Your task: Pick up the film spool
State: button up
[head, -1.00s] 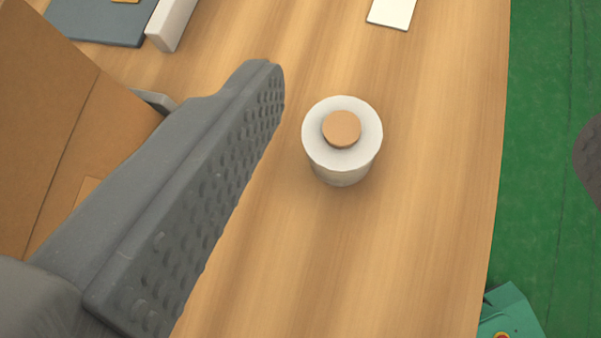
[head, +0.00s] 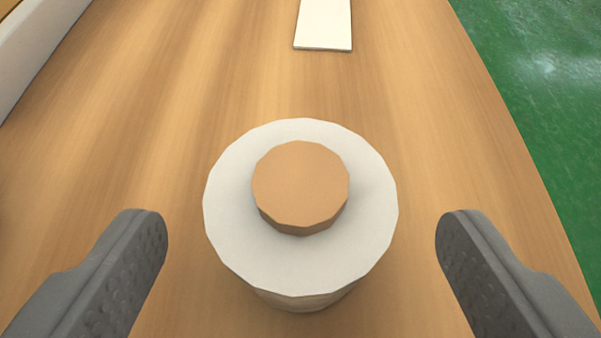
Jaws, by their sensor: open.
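The film spool (head: 232,215) stands upright on the wooden table in the middle of the head view. It has a wide white round flange on top with a smaller tan disc (head: 300,180) at its centre. Its lower body is mostly hidden under the flange. My gripper (head: 300,225) is open, with one grey textured finger to the left of the spool and one to the right. Both fingers are apart from it, with a gap on each side.
The wooden table (head: 150,130) is clear around the spool. A flat white card (head: 324,22) lies beyond it. A pale box-like edge (head: 35,45) is at the upper left. The table's right edge drops to a green floor (head: 545,90).

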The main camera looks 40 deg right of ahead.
aim_at(301, 178)
jog(key=shift+b+x, duration=0.35)
jog(key=shift+x, duration=2.4)
jog(key=shift+r, duration=0.1)
jog(key=c, duration=1.2)
